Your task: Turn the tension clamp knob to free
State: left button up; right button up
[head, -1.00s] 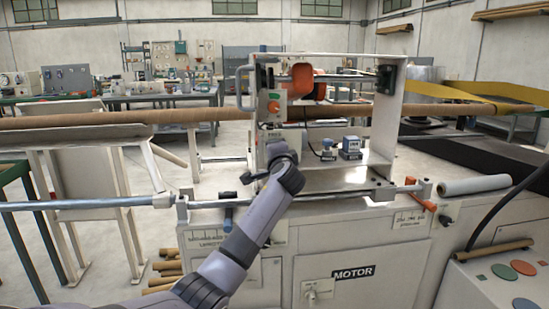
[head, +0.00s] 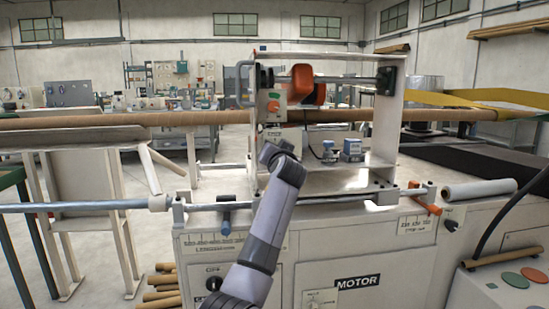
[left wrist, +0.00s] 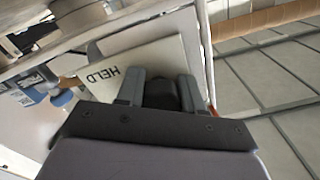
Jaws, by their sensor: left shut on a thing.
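A dark round clamp knob (left wrist: 161,94) sits between the two grey fingers of my left gripper (left wrist: 159,78) in the left wrist view. The gripper is shut on it. A pale plate lettered HELD (left wrist: 145,58) lies just beyond the fingers. In the head view my left arm rises from the bottom middle to the left upright of the winder frame (head: 386,130). There my wrist hides the knob and the fingers. A pale label (head: 273,134) shows just above the wrist, its lettering too small to read. The knob's pointer direction cannot be seen. My right gripper is out of view.
A long brown tube (head: 200,119) runs across behind my wrist. The MOTOR cabinet (head: 390,262) stands below.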

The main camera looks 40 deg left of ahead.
pick_arm(q)
jog(key=shift+f+n+b, duration=0.2)
jog(key=shift+n+b, duration=0.15)
jog(key=shift+n, duration=0.85)
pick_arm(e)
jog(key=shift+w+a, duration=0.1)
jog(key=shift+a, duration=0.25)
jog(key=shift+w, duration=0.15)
pick_arm(q)
jog(key=o, duration=1)
jog(key=shift+o, duration=0.2)
jog(key=shift+r, duration=0.1)
jog(key=shift+d, duration=0.1)
